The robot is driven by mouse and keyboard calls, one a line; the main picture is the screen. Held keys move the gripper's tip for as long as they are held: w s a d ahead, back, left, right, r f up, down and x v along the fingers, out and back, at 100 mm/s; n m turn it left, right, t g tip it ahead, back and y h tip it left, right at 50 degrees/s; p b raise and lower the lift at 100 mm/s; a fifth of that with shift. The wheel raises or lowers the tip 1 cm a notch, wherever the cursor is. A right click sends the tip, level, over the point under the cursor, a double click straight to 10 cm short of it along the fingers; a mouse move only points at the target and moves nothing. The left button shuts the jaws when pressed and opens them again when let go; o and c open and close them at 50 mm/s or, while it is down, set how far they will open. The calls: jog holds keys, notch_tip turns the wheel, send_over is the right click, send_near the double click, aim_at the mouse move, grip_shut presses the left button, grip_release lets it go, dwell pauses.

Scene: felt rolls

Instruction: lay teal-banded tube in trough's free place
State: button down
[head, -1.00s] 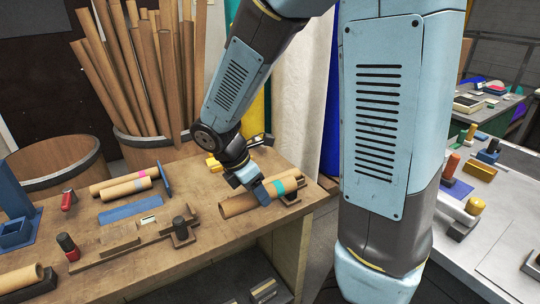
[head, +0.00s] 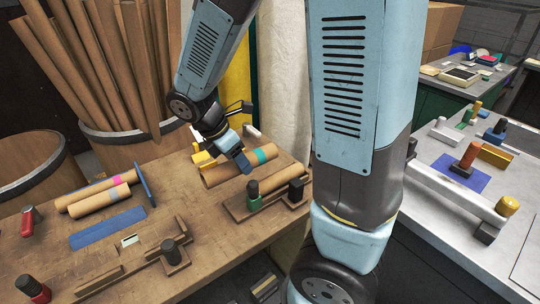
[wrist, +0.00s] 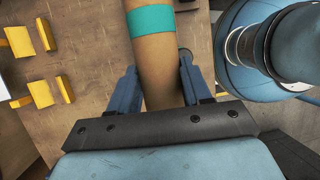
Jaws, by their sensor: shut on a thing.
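The teal-banded tube (head: 222,173) is a brown cardboard roll with a teal band. My gripper (head: 246,166) is shut around it, near the band. In the wrist view the tube (wrist: 158,62) runs between both fingers (wrist: 164,90), its teal band beyond them. Its height above the table is hard to judge. At the left, a pink-banded tube (head: 92,191) and a second brown tube (head: 105,203) lie side by side, their right ends near an upright blue plate (head: 145,184). This may be the trough; its walls and free place cannot be made out clearly.
A flat blue strip (head: 107,228) lies on the bench. The bench middle is fairly clear.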

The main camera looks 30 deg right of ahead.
jog(key=shift+a, duration=0.1)
jog(key=w+d+f, duration=0.1)
jog(key=w+f, duration=0.1)
jog(key=w, duration=0.1)
jog(key=w+d+f, duration=0.2)
jog(key=w+f, duration=0.1)
jog(key=w, duration=0.1)
jog(key=w+d+f, duration=0.2)
jog(key=w+f, duration=0.1)
jog(key=w, duration=0.1)
jog(key=shift+w+d+f, duration=0.2)
jog(key=shift+w+f, duration=0.25)
jog(key=shift+f, duration=0.15)
jog(key=shift+w+d+f, duration=0.1)
jog(key=shift+w+f, duration=0.1)
jog(key=shift+f, duration=0.65)
jog(key=shift+w+d+f, duration=0.1)
jog(key=shift+w+f, duration=0.05)
jog(key=shift+f, duration=0.7)
jog(key=shift+f, duration=0.1)
jog(key=shift+c, duration=2.4)
grip_release()
jog(key=shift+a+f, duration=0.1)
jog(key=shift+f, duration=0.05)
